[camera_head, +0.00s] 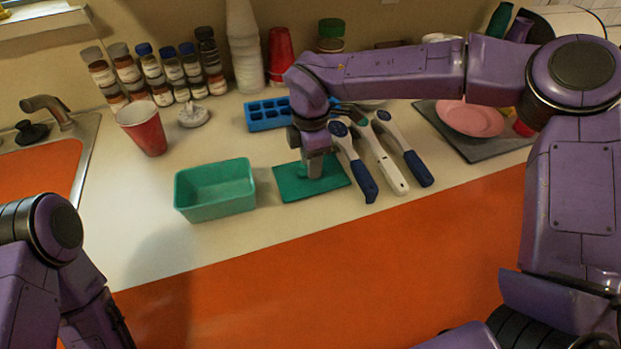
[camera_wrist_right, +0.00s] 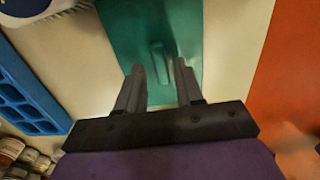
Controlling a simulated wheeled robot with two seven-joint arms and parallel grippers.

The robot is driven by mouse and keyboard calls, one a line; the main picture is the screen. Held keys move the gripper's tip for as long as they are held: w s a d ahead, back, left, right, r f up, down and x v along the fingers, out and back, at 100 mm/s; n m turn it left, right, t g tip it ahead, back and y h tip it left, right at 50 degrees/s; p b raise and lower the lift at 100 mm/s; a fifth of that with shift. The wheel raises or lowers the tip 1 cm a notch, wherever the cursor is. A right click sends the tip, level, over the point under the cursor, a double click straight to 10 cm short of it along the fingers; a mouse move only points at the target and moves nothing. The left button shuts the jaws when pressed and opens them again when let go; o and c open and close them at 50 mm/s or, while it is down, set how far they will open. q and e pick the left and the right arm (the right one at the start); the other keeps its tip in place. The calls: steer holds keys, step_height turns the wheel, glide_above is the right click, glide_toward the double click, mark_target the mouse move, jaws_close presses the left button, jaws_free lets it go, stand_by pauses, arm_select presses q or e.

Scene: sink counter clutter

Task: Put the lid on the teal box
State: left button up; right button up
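The teal box (camera_head: 215,192) stands open and empty on the white counter near its front edge. Its flat teal lid (camera_head: 335,180) lies on the counter to the right of the box, apart from it. In the wrist view the lid (camera_wrist_right: 186,20) has a small raised handle (camera_wrist_right: 160,62) in its middle. My right gripper (camera_head: 316,172) points down over the lid; in the wrist view its two fingers (camera_wrist_right: 160,82) are apart, with the handle visible just beyond their tips. Whether they touch the lid is unclear. My left arm shows at the lower left; its gripper is out of view.
Brushes (camera_head: 383,160) with blue and white handles lie close right of the lid. A blue ice tray (camera_head: 262,114) lies behind it. A red cup (camera_head: 144,128) stands behind the box. A grey mat (camera_head: 470,142) holds a pink plate (camera_head: 469,117). The counter left of the box is clear.

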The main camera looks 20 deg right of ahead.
steer(key=shift+f, duration=0.55)
arm_select(q)
steer(key=shift+f, duration=0.5)
